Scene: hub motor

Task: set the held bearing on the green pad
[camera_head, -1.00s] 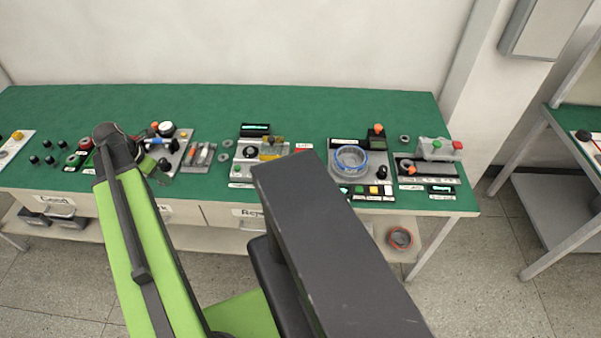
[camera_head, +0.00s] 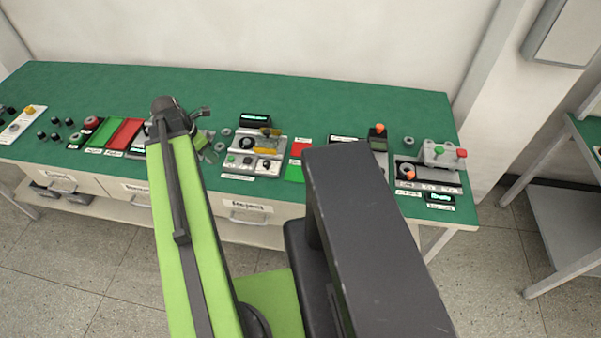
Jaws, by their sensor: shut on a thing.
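My gripper (camera_head: 204,113) is small and partly hidden behind my arm, over the left-middle part of the green bench. The held bearing cannot be made out between its fingers. One green pad (camera_head: 105,132) lies left of my gripper, with a red pad (camera_head: 125,134) right beside it. Another green pad (camera_head: 294,173) lies right of my gripper near the bench's front edge, with a red pad (camera_head: 300,149) behind it. My gripper is apart from both green pads in the picture.
A grey fixture (camera_head: 250,160) with knobs stands between my gripper and the right green pad. The back strip of the bench (camera_head: 330,100) is clear.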

